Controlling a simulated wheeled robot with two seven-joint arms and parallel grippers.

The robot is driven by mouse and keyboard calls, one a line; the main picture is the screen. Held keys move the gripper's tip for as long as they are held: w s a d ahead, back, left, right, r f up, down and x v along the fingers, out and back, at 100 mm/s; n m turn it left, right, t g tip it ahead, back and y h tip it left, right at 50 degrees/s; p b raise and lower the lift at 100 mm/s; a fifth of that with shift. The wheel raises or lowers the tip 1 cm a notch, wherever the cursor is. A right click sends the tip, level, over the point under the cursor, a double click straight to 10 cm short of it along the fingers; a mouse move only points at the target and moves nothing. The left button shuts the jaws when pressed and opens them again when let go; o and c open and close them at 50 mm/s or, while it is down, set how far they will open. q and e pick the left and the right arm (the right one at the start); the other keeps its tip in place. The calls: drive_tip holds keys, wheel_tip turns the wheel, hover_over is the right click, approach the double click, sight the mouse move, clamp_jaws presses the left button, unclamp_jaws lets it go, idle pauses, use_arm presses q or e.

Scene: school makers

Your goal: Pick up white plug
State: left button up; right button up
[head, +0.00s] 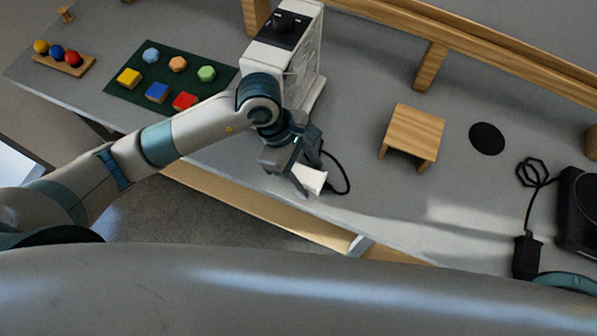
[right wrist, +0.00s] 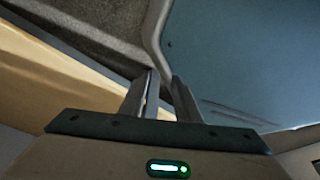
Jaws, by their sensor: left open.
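The white plug (head: 312,181) lies on the grey table near its front edge, with a black cord (head: 346,174) curving away from it to the right. My left gripper (head: 306,177) is over the plug, open, with its fingers pointing down beside it. The fingers and wrist hide part of the plug, and I cannot tell whether they touch it. My right gripper (right wrist: 164,76) shows in the right wrist view, its fingers a narrow gap apart with nothing seen between them. The plug is not in that view.
A white machine (head: 287,55) stands behind my left gripper. A green mat (head: 133,91) with several coloured blocks lies at left. A small wooden stand (head: 415,132), a black disc (head: 487,138) and a black device (head: 580,215) with a black adapter (head: 526,255) are at right.

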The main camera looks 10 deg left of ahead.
use_arm(q)
drive_tip(key=shift+c, duration=0.3)
drive_tip(key=c, duration=1.1)
use_arm(e)
drive_tip(key=shift+s, duration=0.65)
drive_tip(key=shift+w, duration=0.1)
